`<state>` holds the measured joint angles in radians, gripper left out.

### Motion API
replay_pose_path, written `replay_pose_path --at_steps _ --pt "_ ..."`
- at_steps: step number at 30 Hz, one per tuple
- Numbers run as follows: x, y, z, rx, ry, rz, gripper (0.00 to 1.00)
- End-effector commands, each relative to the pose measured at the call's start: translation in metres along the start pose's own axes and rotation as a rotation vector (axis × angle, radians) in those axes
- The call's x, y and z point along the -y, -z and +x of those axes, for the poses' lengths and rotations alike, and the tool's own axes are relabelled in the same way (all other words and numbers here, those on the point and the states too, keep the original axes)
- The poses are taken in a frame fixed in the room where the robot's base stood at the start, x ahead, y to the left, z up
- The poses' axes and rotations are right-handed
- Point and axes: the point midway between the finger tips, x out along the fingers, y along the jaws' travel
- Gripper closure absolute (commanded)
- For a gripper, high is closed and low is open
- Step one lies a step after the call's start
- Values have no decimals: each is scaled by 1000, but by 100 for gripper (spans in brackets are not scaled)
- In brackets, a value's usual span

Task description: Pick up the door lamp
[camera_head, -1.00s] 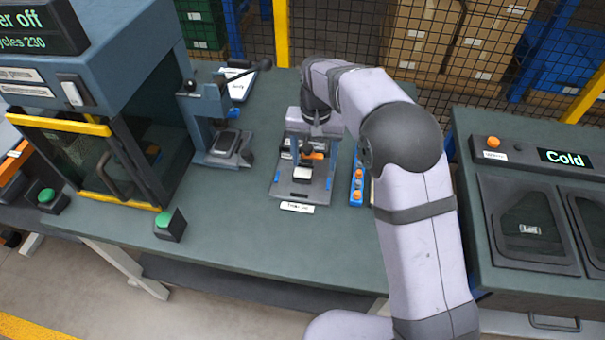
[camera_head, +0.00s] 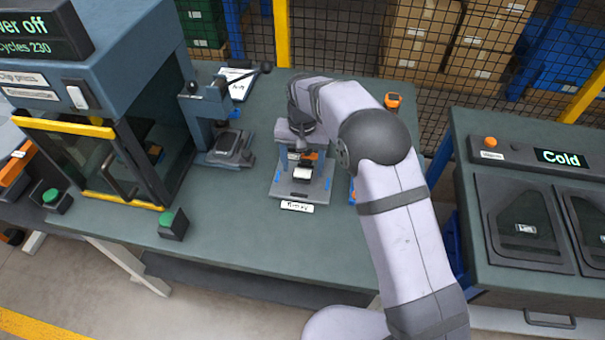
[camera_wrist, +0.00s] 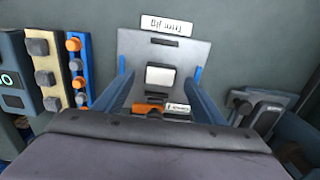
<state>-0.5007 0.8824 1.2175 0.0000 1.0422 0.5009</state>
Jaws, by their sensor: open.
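A grey trim jig plate (camera_head: 285,190) lies on the bench; its label also shows upside down in the wrist view (camera_wrist: 165,26). A small dark block with a pale top (camera_wrist: 160,77) stands in the jig, perhaps the door lamp; I cannot tell for sure. An orange part with a white label (camera_wrist: 147,108) sits just behind it. My gripper (camera_wrist: 161,92) is open over the jig, a finger on either side of the pale-topped block, with visible gaps. In the head view my wrist partly hides the jig's rear.
A lever press (camera_head: 228,145) stands left of the jig, with a glass-doored machine (camera_head: 100,150) beyond. The wrist view shows a blue strip with orange and grey knobs (camera_wrist: 76,68) and a cream strip with grey blocks (camera_wrist: 47,76).

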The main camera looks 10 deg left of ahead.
Motion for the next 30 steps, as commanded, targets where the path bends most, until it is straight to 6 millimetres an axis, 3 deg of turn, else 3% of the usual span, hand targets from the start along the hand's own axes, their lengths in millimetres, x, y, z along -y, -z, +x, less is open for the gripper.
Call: replay_pose_path --at_steps 9,17,18,23,24,30 --pt "0 -1 33 1 -1 0 36" --pt "0 -1 37 -1 0 0 36" --pt "0 -1 37 0 0 0 38" --pt "0 -1 37 0 0 0 77" --pt "0 -1 37 0 0 0 80" --pt "0 -1 36 -1 0 0 80"
